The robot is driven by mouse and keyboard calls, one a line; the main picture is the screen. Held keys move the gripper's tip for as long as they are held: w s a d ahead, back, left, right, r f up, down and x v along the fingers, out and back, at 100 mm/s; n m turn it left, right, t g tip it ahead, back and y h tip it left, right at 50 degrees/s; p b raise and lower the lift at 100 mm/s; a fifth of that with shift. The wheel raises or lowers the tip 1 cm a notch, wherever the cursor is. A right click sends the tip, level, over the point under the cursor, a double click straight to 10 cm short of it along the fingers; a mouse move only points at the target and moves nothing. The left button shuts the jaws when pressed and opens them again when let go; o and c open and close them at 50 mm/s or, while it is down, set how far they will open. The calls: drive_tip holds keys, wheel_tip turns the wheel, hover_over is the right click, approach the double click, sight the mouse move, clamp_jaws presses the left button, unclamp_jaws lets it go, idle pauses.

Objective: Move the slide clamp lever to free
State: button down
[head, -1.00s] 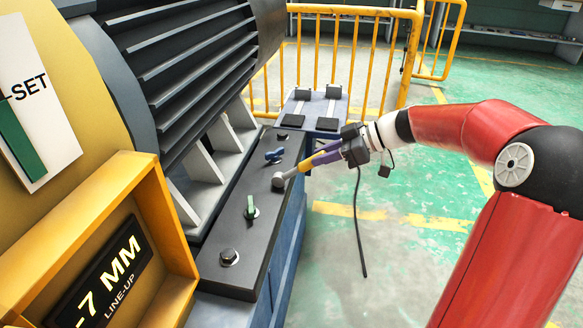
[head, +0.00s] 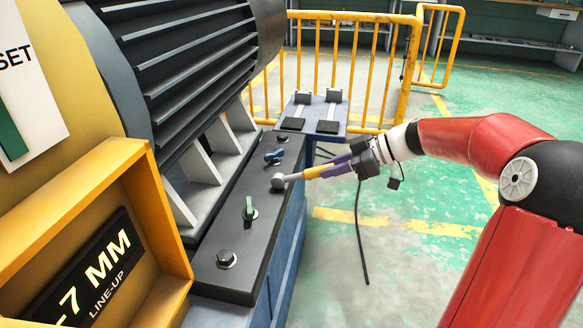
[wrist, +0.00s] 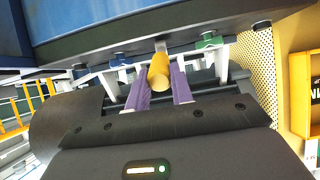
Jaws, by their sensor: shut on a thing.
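The slide clamp lever has a yellow handle (head: 312,172) and a round grey hub (head: 278,182) on the dark control ledge. The handle points right, out over the ledge's edge, close to level in the head view. My gripper (head: 335,168), with purple fingers, is shut on the handle's outer part. In the wrist view the yellow handle (wrist: 159,76) shows end-on between the two purple fingers of my gripper (wrist: 160,88). The handle's outer end is partly hidden by the fingers in the head view.
The dark ledge (head: 232,240) also carries a blue knob (head: 273,157), a green knob (head: 249,209) and a black button (head: 226,258). A yellow railing (head: 350,60) and a small blue stand (head: 313,120) are behind. The green floor at right is open.

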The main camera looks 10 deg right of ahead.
drive_tip(key=shift+s+d+f+b, duration=0.1)
drive_tip(key=shift+d+f+b, duration=0.2)
drive_tip(key=shift+f+b, duration=0.45)
drive_tip(key=shift+s+d+f+b, duration=0.1)
drive_tip(key=shift+d+f+b, duration=0.25)
drive_tip(key=shift+f, duration=1.55)
drive_tip(key=c, duration=1.1)
unclamp_jaws()
drive_tip(key=shift+c, duration=0.2)
drive_tip(key=p+v, duration=0.1)
drive_tip(key=v, duration=0.6)
drive_tip(key=shift+p, duration=0.4)
